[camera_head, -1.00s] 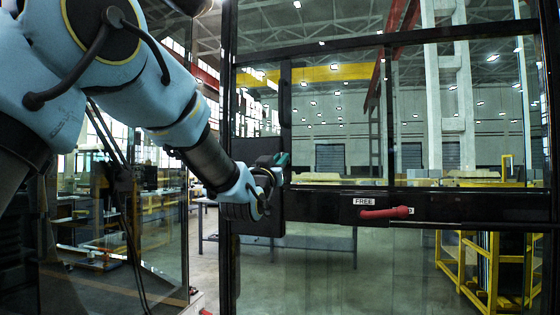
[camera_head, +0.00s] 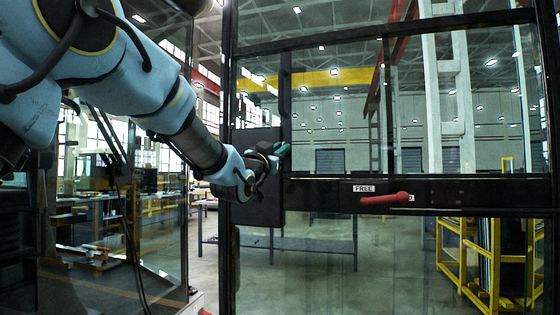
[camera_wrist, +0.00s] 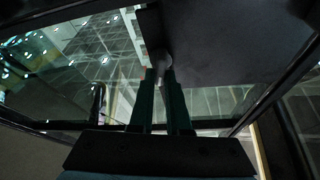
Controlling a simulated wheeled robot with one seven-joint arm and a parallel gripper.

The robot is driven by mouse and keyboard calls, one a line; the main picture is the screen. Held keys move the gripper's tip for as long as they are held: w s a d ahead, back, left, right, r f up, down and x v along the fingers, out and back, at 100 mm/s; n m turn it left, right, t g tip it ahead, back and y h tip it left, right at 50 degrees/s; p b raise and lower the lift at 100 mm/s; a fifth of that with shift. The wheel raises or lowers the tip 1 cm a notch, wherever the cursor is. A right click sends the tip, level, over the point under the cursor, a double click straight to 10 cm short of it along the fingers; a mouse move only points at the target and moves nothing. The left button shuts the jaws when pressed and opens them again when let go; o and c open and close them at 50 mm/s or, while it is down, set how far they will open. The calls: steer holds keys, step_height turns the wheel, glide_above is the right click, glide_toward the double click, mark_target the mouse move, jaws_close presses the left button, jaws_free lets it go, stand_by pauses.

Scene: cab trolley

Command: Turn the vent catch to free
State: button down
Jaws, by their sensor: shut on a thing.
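A red lever (camera_head: 384,199) lies nearly level on the dark cross rail of the glazed frame. A white label reading FREE (camera_head: 364,188) is just above its left end. A second label is mostly hidden behind its right end. My gripper (camera_head: 279,152) is well left of the lever, by a black panel (camera_head: 258,205). In the wrist view, the gripper's dark green fingers (camera_wrist: 162,76) are closed around a small pale grey piece (camera_wrist: 160,62) beside the dark panel (camera_wrist: 225,40). I cannot tell what this piece belongs to. The red lever does not show in the wrist view.
A black upright post (camera_head: 229,250) stands beside the panel, with glass panes around it. Through the glass are a table (camera_head: 275,242) and yellow racks (camera_head: 480,260). The space in front of the rail between my gripper and the red lever looks clear.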

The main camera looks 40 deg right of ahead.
steer(key=shift+m+g+y, duration=0.45)
steer(key=shift+m+g, duration=0.7)
steer(key=shift+m, duration=1.8)
steer(key=shift+m+g+y, duration=0.5)
steer(key=shift+m+g, duration=0.6)
steer(key=shift+m, duration=1.9)
steer(key=shift+m+g+y, duration=0.45)
steer(key=shift+m+g, duration=0.7)
steer(key=shift+m, duration=1.8)
steer(key=shift+f, duration=0.1)
steer(key=c, duration=0.9)
jaws_free()
